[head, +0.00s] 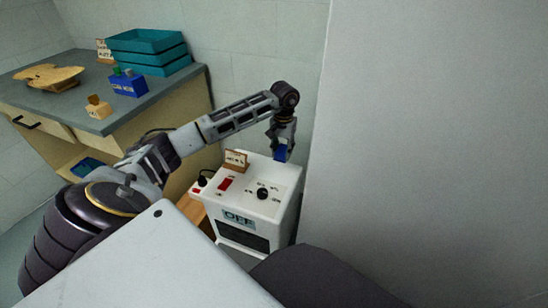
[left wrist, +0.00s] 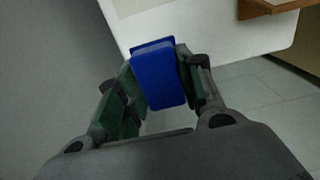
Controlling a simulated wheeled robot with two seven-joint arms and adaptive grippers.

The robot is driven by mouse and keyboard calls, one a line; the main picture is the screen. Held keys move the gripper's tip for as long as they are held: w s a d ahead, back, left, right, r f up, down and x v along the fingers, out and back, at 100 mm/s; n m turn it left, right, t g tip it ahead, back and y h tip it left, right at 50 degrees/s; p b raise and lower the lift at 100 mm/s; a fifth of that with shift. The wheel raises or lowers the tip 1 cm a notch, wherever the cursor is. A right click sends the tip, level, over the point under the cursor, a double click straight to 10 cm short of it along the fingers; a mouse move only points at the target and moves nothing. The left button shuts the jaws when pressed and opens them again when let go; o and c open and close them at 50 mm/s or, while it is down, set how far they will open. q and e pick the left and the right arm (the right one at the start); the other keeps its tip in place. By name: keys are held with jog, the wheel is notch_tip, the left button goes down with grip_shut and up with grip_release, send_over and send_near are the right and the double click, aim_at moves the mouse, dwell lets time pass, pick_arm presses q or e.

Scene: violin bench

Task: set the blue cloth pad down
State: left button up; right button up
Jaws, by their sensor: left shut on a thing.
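The blue cloth pad (left wrist: 158,78) is a small blue block between the two fingers of my left gripper (left wrist: 160,90) in the left wrist view. In the head view the pad (head: 281,153) shows at the tip of my left gripper (head: 283,143), at the back right corner of a white machine (head: 270,215). My left gripper is shut on the pad. In the wrist view the pad's far end overlaps the edge of the white top; I cannot tell whether it touches it. My right gripper is not in view.
The white machine has a black knob (head: 262,193), a red switch (head: 225,184) and a small wooden sign (head: 236,161) on top. A bench (head: 60,115) at the left holds teal trays (head: 147,41), a blue box (head: 128,85) and a violin plate (head: 50,76). A grey wall stands close at right.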

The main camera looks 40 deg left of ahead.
pick_arm(q)
jog(key=b, duration=0.2)
send_over(282, 172)
notch_tip(282, 172, down, 5)
jog(key=shift+s, duration=0.1)
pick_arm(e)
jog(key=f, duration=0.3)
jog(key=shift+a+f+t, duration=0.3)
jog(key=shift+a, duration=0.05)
pick_arm(q)
jog(key=shift+f, duration=1.45)
jog(key=shift+f+b, duration=0.4)
jog(key=shift+f, duration=0.1)
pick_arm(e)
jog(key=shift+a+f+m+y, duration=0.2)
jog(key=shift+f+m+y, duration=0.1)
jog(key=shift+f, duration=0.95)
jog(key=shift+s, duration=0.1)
pick_arm(q)
jog(key=shift+f, duration=0.1)
